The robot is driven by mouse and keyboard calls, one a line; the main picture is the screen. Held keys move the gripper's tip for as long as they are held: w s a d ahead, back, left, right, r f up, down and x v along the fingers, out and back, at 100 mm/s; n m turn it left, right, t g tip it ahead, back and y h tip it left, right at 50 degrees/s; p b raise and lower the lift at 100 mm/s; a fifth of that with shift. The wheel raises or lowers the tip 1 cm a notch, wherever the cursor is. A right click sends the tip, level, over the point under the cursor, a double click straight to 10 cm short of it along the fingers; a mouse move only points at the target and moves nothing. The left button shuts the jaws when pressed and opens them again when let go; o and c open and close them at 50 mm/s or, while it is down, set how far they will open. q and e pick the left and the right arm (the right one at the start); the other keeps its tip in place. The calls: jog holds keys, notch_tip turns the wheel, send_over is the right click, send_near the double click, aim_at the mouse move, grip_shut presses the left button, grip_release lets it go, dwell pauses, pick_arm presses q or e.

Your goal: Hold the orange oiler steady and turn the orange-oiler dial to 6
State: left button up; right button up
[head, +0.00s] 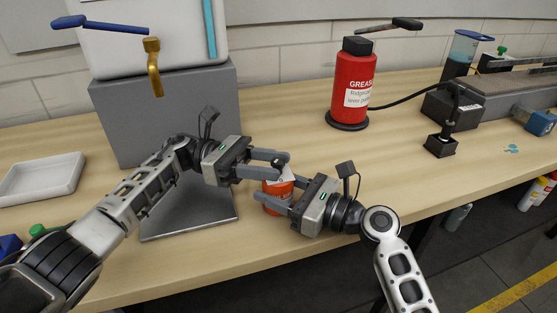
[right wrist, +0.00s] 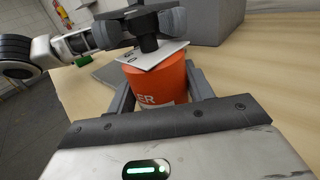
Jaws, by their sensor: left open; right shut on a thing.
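The orange oiler (head: 275,206) stands upright on the table, just right of a grey sloped plate. It also shows in the right wrist view (right wrist: 158,88), with a white scale plate (right wrist: 160,57) and a black dial (right wrist: 147,28) on top. My right gripper (head: 274,191) is shut on the oiler's body from the right. My left gripper (head: 278,164) is open above the oiler, with its fingers on either side of the dial. The left fingers partly hide the dial, and I cannot read its setting.
A grey block with a sloped plate (head: 190,218) stands left of the oiler, under a white tank with a brass tap (head: 153,68). A white tray (head: 40,180) lies at the far left. A red grease bottle (head: 353,85) stands behind right. The table between is clear.

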pick_arm(q)
jog(key=a+n+t, duration=0.1)
jog(key=a+t, duration=0.1)
jog(key=a+n+t, duration=0.1)
jog(key=t, duration=0.1)
jog(key=s+a+n+t, duration=0.1)
jog(key=a+n+t, duration=0.1)
jog(key=shift+a+f+h, duration=0.3)
jog(key=shift+a+f, duration=0.05)
jog(key=shift+f, duration=0.05)
jog(key=a+t, duration=0.1)
jog(key=s+a+n+t, duration=0.1)
jog(key=s+a+r+t+y, duration=0.1)
jog(key=t, duration=0.1)
jog(key=shift+a, duration=0.25)
jog(key=shift+n+t, duration=0.3)
jog(key=shift+t, duration=0.1)
jog(key=x, duration=1.1)
jog(key=shift+d+r, duration=0.1)
jog(key=shift+r, duration=0.1)
jog(key=shift+s, duration=0.1)
grip_shut()
